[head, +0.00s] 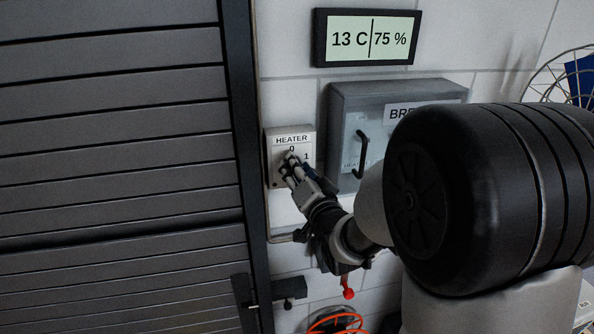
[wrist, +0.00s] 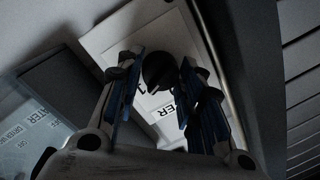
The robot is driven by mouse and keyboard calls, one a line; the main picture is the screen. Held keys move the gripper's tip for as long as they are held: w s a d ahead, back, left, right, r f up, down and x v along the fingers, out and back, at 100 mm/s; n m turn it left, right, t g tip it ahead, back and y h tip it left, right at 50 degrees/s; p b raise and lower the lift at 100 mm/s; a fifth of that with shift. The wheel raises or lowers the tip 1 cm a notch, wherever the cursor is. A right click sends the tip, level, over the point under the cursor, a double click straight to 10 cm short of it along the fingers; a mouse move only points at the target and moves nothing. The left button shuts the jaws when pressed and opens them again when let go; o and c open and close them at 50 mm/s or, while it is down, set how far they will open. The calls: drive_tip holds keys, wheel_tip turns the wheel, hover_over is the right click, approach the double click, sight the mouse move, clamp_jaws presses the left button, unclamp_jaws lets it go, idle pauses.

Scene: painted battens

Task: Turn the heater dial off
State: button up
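The heater box (head: 276,165) is a pale wall box beside the dark slatted shutter, labelled HEATER with marks 0 and 1. My gripper (head: 291,162) is at its front and mostly covers the dial in the head view. In the wrist view the black round dial (wrist: 158,70) sits between the two fingers of my gripper (wrist: 160,64) on the heater's white face (wrist: 110,38). The fingers are spread on either side of it, with a narrow gap visible at the left. A pale mark shows near the 1; the exact setting is unclear.
A grey breaker box (head: 345,100) with a black handle (head: 361,154) is right of the heater. A display (head: 367,38) reads 13 C and 75 %. The slatted shutter (head: 110,120) stands close on the left, with a dark lever (head: 288,288) below.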

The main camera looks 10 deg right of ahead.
drive_tip(key=c, duration=0.5)
drive_tip(key=shift+b, duration=0.4)
drive_tip(key=n+b, duration=0.6)
drive_tip(key=b, duration=0.1)
drive_tip(key=n+g+h+b, duration=0.1)
drive_tip(key=n+b, duration=0.6)
drive_tip(key=b, duration=0.1)
drive_tip(key=shift+a+r, duration=0.1)
drive_tip(key=shift+r, duration=0.1)
drive_tip(key=o, duration=1.1)
drive_tip(key=shift+c, duration=0.2)
